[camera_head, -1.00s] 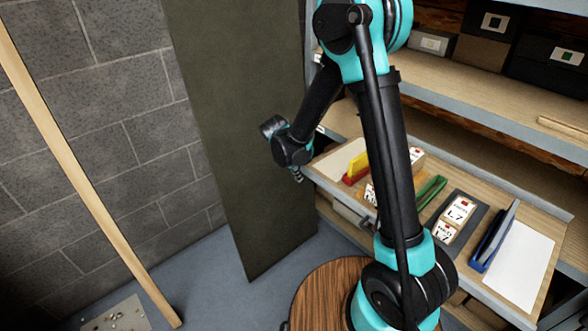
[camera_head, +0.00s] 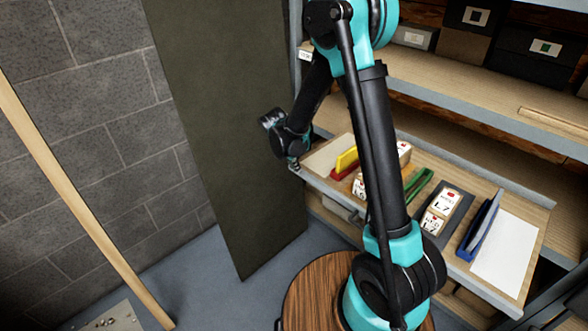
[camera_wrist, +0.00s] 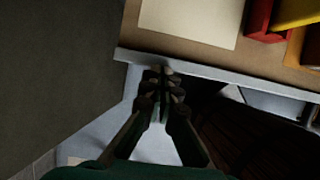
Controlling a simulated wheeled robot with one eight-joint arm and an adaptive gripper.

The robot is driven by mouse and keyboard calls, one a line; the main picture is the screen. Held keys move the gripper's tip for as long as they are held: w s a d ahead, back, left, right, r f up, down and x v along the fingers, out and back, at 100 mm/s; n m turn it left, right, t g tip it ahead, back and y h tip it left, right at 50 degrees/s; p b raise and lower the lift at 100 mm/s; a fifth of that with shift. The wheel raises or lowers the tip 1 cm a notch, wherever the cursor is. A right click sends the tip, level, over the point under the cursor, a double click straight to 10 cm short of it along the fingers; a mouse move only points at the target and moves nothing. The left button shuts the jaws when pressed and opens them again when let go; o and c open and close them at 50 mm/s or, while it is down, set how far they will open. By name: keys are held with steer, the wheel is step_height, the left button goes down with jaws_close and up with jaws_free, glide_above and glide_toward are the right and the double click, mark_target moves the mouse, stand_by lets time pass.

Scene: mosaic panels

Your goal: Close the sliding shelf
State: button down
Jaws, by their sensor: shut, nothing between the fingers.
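The sliding shelf (camera_head: 398,235) is a light wooden board with a grey metal front lip, and it sticks out from below the fixed shelf above it. It carries red and yellow staplers, white boxes, a dark tray, a blue stapler and white paper. My gripper (camera_head: 294,163) is at the shelf's front left corner. In the wrist view my gripper (camera_wrist: 165,72) has its fingers together and empty, with the tips at the front lip (camera_wrist: 215,73). The tips look touching or nearly so; I cannot tell which. My arm hides part of the shelf's middle.
A dark panel (camera_head: 225,130) stands upright just left of my gripper. A fixed upper shelf (camera_head: 450,85) holds dark boxes (camera_head: 541,47). A round wooden top (camera_head: 310,297) lies below my arm. A wooden pole (camera_head: 75,190) leans at the left. Some grey floor is clear.

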steer(key=w+d, duration=2.2)
steer(key=d, duration=0.1)
steer(key=shift+w, duration=0.4)
